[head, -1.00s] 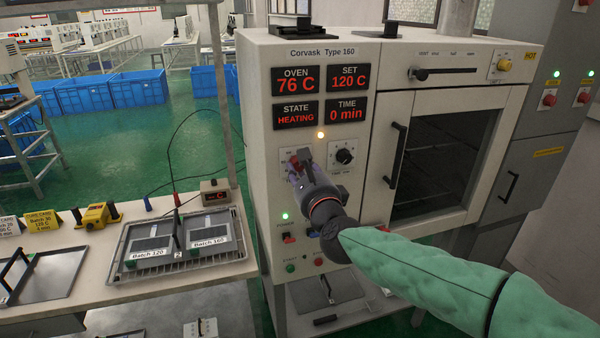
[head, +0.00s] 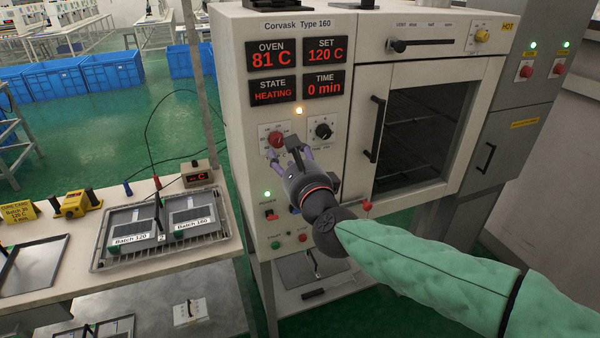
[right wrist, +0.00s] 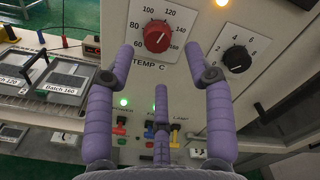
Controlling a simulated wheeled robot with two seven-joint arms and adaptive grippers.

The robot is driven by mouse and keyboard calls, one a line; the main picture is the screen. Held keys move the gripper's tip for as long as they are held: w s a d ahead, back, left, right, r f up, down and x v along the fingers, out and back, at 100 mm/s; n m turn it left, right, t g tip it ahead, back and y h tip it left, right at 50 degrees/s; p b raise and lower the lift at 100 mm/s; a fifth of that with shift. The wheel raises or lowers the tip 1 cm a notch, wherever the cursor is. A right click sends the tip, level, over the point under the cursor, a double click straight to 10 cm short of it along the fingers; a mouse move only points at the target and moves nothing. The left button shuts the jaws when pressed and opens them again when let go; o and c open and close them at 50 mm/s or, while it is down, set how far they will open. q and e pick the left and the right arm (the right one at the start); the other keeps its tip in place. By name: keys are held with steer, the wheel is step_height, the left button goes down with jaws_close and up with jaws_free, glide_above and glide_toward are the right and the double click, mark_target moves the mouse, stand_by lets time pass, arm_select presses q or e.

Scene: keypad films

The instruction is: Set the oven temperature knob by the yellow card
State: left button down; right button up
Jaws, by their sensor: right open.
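The set display (head: 324,83) reads 120 C. My left gripper is out of view.
A black knob (head: 323,131) sits right of the red one. Switches and a power light (head: 267,194) lie below. The oven display (head: 270,54) reads 81 C, heating. A tray (head: 100,262) with batch plates and a yellow device (head: 78,203) are on the table.

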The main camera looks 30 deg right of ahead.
steer(key=v, duration=0.7)
steer(key=shift+s, duration=0.35)
steer(key=shift+w+f, duration=0.1)
